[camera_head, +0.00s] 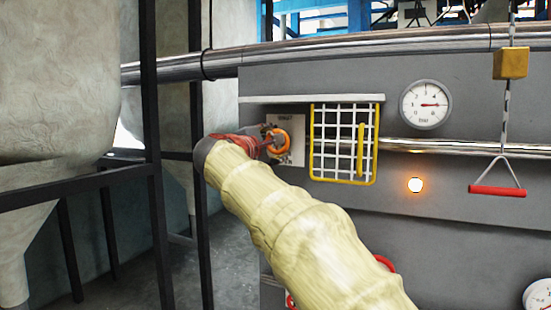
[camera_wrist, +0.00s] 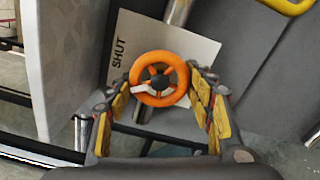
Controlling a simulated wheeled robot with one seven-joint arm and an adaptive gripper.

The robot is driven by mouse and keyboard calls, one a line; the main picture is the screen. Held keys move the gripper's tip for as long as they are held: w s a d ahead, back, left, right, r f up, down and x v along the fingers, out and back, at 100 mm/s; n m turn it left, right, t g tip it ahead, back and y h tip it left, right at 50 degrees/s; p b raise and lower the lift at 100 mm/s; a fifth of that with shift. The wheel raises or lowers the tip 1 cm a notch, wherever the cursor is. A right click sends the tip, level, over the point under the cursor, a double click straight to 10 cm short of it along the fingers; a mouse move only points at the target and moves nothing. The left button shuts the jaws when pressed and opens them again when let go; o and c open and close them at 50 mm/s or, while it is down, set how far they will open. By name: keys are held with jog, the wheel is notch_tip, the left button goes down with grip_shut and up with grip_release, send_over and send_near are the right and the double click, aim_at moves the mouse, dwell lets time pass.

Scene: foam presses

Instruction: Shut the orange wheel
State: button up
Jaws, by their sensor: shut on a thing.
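The orange wheel (camera_head: 279,141) is small and sits in front of a white plate (camera_head: 291,124) marked SHUT on the grey panel. In the wrist view the orange wheel (camera_wrist: 160,58) has a dark hub and a white pointer on its lower left. My gripper (camera_head: 268,141) is at the wheel, with my pale sleeved arm reaching up from below. In the wrist view my gripper (camera_wrist: 163,84) has its yellow-padded fingers on the left and right sides of the wheel, shut on its rim. The lower part of the plate is partly hidden by the wheel and gripper.
A yellow-framed white grid guard (camera_head: 343,143) is just right of the wheel. Farther right are a pressure gauge (camera_head: 425,104), a glowing lamp (camera_head: 414,185) and a hanging red handle (camera_head: 497,190). Black frame posts (camera_head: 154,150) stand to the left. A red ring (camera_head: 385,263) shows behind my arm.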

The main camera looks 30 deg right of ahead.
jog(key=m+b, duration=0.3)
jog(key=m, duration=0.1)
jog(key=shift+f+b, duration=0.1)
jog(key=shift+b, duration=0.25)
jog(key=shift+m+b, duration=0.7)
jog(key=shift+m, duration=0.4)
jog(key=o, duration=1.1)
jog(key=shift+r, duration=0.2)
jog(key=shift+o, duration=0.4)
jog(key=v, duration=1.2)
